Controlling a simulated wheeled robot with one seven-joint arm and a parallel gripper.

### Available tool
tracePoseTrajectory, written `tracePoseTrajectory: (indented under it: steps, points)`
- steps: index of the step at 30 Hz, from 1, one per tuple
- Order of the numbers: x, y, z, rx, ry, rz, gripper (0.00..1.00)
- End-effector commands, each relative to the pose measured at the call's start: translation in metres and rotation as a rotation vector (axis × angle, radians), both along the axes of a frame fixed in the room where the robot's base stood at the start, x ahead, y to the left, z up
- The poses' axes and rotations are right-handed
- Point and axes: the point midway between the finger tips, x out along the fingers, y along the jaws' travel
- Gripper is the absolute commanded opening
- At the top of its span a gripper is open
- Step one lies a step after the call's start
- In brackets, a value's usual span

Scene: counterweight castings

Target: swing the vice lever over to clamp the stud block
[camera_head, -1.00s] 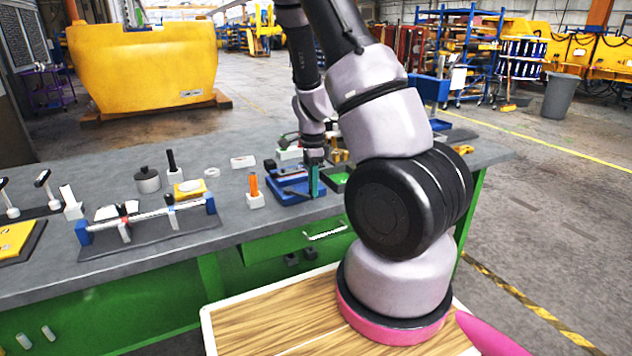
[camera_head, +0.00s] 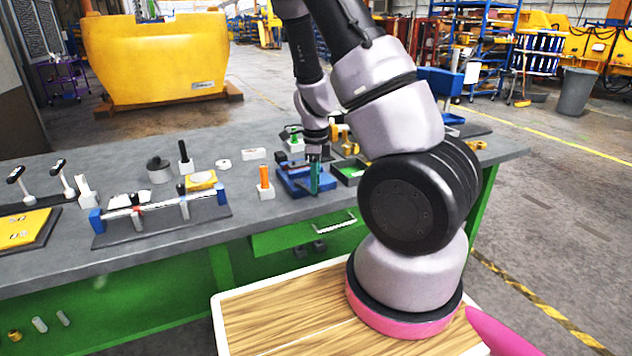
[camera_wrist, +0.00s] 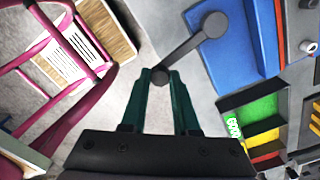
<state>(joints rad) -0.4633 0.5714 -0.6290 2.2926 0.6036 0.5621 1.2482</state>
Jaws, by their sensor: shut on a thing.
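The blue vice (camera_head: 296,182) sits near the front edge of the grey bench in the head view. In the wrist view its blue body (camera_wrist: 228,62) is right of centre. The grey vice lever (camera_wrist: 188,50) runs from a round pivot at upper right down to a knob at its lower left end. My gripper (camera_wrist: 160,75) has its teal fingers shut on that knob. In the head view my gripper (camera_head: 316,178) is at the vice's right front side, pointing down. I cannot make out the stud block clearly; the gripper and small size hide detail.
A green-lined tray (camera_head: 350,171) stands just right of the vice. An orange-handled tool in a white block (camera_head: 265,185) stands to its left. A rail fixture (camera_head: 160,212) lies further left. An open green drawer (camera_head: 305,236) juts out below the bench top.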

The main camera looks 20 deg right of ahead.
Motion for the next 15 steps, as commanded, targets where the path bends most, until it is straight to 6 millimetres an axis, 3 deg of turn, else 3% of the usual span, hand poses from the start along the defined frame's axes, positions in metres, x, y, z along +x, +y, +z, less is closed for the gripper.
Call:
tracePoseTrajectory:
  steps: [5, 6, 8, 15]
  points:
    - [0.0006, 0.0019, 0.0003, 0.003, -0.001, 0.0, 0.0]
    - [0.0006, 0.0019, 0.0003, 0.003, -0.001, 0.0, 0.33]
    - [0.0006, 0.0019, 0.0003, 0.003, -0.001, 0.0, 0.56]
    - [0.0002, 0.0012, 0.0001, 0.002, 0.0, 0.001, 0.59]
